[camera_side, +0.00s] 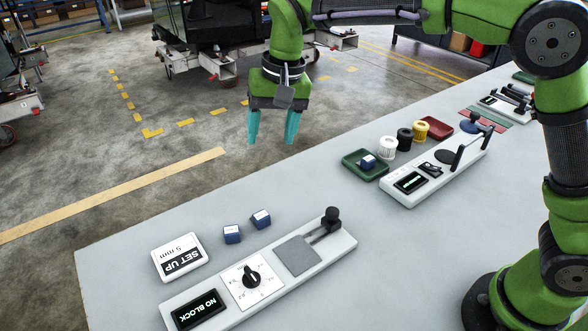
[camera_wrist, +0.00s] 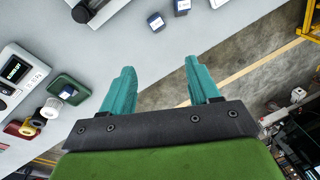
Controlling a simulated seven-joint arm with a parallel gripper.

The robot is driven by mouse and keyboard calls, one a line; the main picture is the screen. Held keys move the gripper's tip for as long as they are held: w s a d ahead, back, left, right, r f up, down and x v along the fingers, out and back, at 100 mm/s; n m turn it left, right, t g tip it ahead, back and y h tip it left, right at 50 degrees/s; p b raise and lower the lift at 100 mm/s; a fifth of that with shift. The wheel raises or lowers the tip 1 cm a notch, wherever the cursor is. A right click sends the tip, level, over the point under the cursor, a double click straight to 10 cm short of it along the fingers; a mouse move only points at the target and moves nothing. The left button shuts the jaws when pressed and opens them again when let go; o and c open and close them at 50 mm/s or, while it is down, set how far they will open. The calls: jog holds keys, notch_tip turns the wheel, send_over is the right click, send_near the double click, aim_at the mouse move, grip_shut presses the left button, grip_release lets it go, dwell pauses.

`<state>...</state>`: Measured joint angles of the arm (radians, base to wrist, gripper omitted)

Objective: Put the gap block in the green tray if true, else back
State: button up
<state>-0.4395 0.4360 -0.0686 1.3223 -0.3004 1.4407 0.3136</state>
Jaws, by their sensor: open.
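My gripper (camera_side: 272,139) is open and empty, high beyond the far edge of the bench, with teal fingers apart; they also show in the wrist view (camera_wrist: 159,70). Two small blue blocks with pale tops, one (camera_side: 232,235) and another (camera_side: 261,219), stand apart on the bench; both show in the wrist view (camera_wrist: 155,21) (camera_wrist: 182,6). The green tray (camera_side: 350,160) holds a similar blue block (camera_side: 368,163). The front gauge's display (camera_side: 197,309) reads "NO BLOCK"; its grey plate (camera_side: 297,254) is bare. A card (camera_side: 179,257) reads "SET UP 5 mm".
The front gauge carries a dial (camera_side: 250,279) and a black-knobbed lever (camera_side: 332,217). A second gauge has a lit display (camera_side: 410,183), too small to read. White (camera_side: 388,148), black (camera_side: 404,139) and yellow (camera_side: 420,131) spools stand by a red tray (camera_side: 440,128). Bench between gauges is clear.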

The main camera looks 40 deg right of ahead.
jog(key=s+d+r+t, duration=0.3)
jog(key=s+d+r, duration=0.3)
jog(key=s+d, duration=0.55)
jog(key=s+d+f+t, duration=0.1)
jog(key=s+d+f, duration=0.1)
jog(key=s, duration=0.3)
jog(key=s+d+f+t, duration=0.1)
jog(key=s+d+f, duration=0.1)
jog(key=s, duration=0.3)
jog(key=shift+s+d+f+t, duration=0.25)
jog(key=shift+d+t, duration=0.05)
jog(key=shift+d, duration=0.55)
